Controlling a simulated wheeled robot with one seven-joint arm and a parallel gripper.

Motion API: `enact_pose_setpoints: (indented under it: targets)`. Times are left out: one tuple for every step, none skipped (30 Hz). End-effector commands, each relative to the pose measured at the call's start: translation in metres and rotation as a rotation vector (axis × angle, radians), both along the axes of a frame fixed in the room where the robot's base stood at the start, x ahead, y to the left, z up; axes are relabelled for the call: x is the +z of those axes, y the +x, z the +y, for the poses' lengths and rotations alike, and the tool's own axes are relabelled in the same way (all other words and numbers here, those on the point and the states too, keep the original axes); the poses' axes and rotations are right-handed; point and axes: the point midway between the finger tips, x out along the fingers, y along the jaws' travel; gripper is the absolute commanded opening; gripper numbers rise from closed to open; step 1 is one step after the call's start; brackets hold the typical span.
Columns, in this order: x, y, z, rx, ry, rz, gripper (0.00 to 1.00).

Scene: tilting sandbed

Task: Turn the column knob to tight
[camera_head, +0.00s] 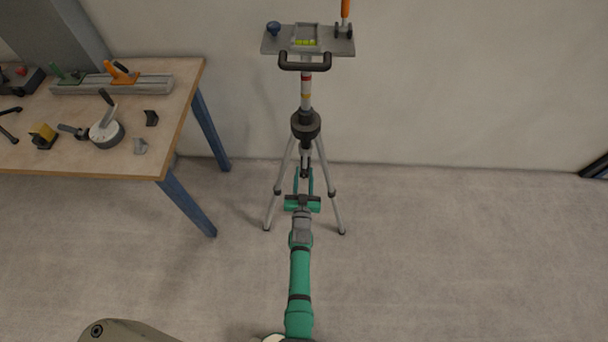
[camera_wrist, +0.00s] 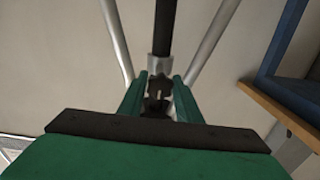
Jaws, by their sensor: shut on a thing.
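A grey tripod (camera_head: 286,168) with a central column (camera_head: 305,128) stands on the floor by the wall. My gripper (camera_head: 304,173) reaches in low between its legs, its green fingers on either side of a small dark column knob (camera_wrist: 156,92). In the wrist view my gripper (camera_wrist: 158,84) is shut on the knob, just in front of the light grey collar (camera_wrist: 160,68) on the black column (camera_wrist: 165,28). The fingers partly hide the knob. No tight or loose mark is readable.
The tripod's top plate (camera_head: 270,45) carries a tray with yellow-green pieces, a blue knob and an orange-handled part. A black handle (camera_head: 304,66) sticks out below it. A workbench (camera_head: 100,160) with tools stands at the left. The floor at the right is clear.

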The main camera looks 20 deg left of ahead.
Motion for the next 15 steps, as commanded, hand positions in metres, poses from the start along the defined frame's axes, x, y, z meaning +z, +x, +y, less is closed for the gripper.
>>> enact_pose_setpoints:
  targets:
    - [0.0004, 0.0004, 0.0003, 0.0, 0.018, 0.005, 0.09]
    - [0.0004, 0.0006, 0.0, 0.0, 0.032, 0.009, 0.09]
    - [0.0005, 0.0007, -0.0003, -0.001, 0.054, 0.016, 0.09]
    - [0.0004, 0.0007, -0.0003, -0.001, 0.072, 0.021, 0.09]
    - [0.0005, 0.0007, 0.0, -0.001, 0.091, 0.026, 0.09]
    - [0.0005, 0.0007, 0.0001, 0.0, 0.119, 0.034, 0.09]
    - [0.0005, 0.0008, -0.0003, -0.001, 0.142, 0.041, 0.09]
    - [0.0005, 0.0009, -0.0006, -0.002, 0.167, 0.048, 0.09]
    - [0.0005, 0.0008, -0.0002, -0.001, 0.201, 0.058, 0.09]
    - [0.0005, 0.0008, 0.0, -0.001, 0.227, 0.065, 0.09]
    - [0.0006, 0.001, -0.0005, -0.001, 0.253, 0.073, 0.09]
    - [0.0006, 0.001, -0.0006, -0.002, 0.29, 0.084, 0.09]
    - [0.0006, 0.0009, -0.0002, -0.001, 0.317, 0.091, 0.09]
    - [0.0006, 0.0009, -0.0001, -0.001, 0.345, 0.099, 0.09]
    - [0.0006, 0.0011, -0.0005, -0.001, 0.382, 0.109, 0.09]
